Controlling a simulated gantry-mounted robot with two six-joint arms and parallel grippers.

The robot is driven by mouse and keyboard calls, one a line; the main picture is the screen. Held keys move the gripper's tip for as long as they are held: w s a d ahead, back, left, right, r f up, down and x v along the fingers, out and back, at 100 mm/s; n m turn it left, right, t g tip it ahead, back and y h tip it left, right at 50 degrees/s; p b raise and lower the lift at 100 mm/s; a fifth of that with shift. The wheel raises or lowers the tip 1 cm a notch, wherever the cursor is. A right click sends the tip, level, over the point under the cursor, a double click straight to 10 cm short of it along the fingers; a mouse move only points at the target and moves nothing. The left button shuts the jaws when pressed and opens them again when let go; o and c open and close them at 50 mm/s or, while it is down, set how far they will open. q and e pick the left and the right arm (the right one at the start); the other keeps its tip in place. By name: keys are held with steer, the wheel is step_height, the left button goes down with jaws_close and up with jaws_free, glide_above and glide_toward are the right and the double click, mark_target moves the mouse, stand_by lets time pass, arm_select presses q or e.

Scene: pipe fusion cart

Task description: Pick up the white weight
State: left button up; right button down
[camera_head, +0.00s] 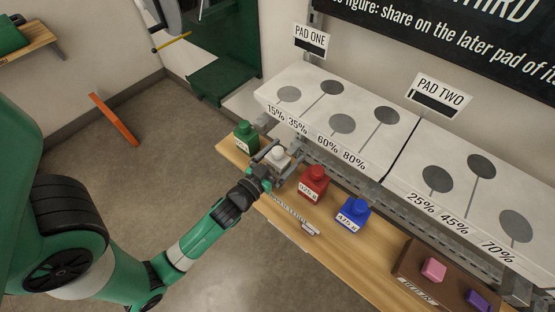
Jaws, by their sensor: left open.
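The white weight (278,155) stands upright on the wooden shelf, between the green weight (245,136) and the red weight (314,182). My left gripper (268,163) is open right at the white weight, with its fingers around or just in front of it; I cannot tell whether they touch it. The gripper partly hides the weight's lower front. My right gripper is not in view.
A blue weight (352,214) stands right of the red one. A brown box (411,262) with pink and purple blocks is at the lower right. Behind the shelf are white pads with grey discs and percent labels. A metal tool (309,228) lies at the shelf's front.

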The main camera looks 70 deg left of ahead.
mark_target(282, 155)
arm_select(q)
steer(key=shift+r, duration=0.1)
jaws_close()
stand_by(0.3)
step_height(282, 155, up, 4)
steer(key=p, duration=0.3)
steer(key=shift+d+r+b, duration=0.35)
steer(key=shift+d+b, duration=0.35)
steer(key=shift+d, duration=0.2)
steer(key=s+d+r+p, duration=0.1)
steer(key=d+r+p, duration=0.6)
steer(key=d, duration=0.5)
steer(key=shift+s+r+p, duration=0.25)
steer(key=shift+r+p, duration=0.1)
steer(key=shift+r, duration=0.3)
